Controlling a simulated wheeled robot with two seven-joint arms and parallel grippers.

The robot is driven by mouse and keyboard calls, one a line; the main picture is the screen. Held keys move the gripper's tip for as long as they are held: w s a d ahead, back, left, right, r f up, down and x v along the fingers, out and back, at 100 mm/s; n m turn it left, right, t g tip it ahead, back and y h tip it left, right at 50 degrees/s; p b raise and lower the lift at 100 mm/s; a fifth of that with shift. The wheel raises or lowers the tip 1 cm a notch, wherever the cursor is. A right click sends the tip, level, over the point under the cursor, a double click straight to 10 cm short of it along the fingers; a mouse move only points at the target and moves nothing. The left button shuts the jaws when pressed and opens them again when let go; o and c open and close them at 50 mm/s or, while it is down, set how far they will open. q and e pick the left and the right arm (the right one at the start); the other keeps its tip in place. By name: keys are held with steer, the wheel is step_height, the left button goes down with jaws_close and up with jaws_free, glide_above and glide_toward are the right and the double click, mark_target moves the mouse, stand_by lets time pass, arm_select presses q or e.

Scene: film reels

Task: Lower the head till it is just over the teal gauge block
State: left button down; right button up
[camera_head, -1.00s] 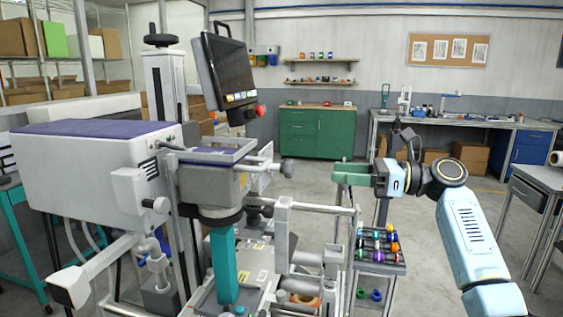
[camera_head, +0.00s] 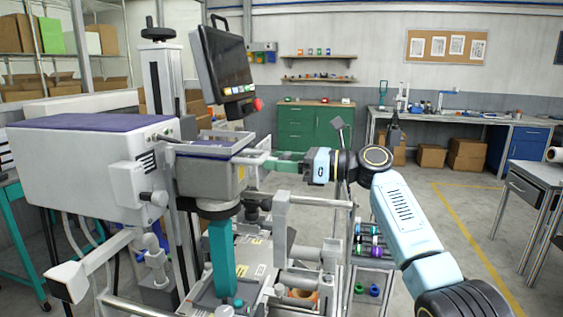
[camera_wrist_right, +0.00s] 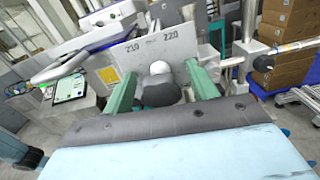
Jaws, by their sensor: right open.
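The machine's grey head (camera_head: 212,178) has a dark round underside. The teal gauge block (camera_head: 223,258) stands upright directly below it, and I see no clear gap between them from here. A pale bar leads right from the head to a dark knob (camera_wrist_right: 162,93), seen in the right wrist view with a pale round end behind it. My right gripper (camera_head: 277,162), with green fingers, is at the end of this bar. It is open, with one finger on each side of the knob in the right wrist view (camera_wrist_right: 160,88). In the head view the fingers hide the knob. My left gripper is out of view.
A monitor (camera_head: 226,65) with a red button hangs above the head. Pale rails (camera_head: 335,255) stand below my right gripper, close to a small rack of coloured reels (camera_head: 374,252). A green cabinet (camera_head: 310,128) and workbench stand farther back. Open floor lies to the right.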

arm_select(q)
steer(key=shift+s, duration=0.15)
arm_select(e)
steer(key=shift+c, duration=0.7)
steer(key=c, duration=0.8)
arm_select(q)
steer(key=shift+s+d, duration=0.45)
arm_select(e)
steer(key=shift+c, duration=0.2)
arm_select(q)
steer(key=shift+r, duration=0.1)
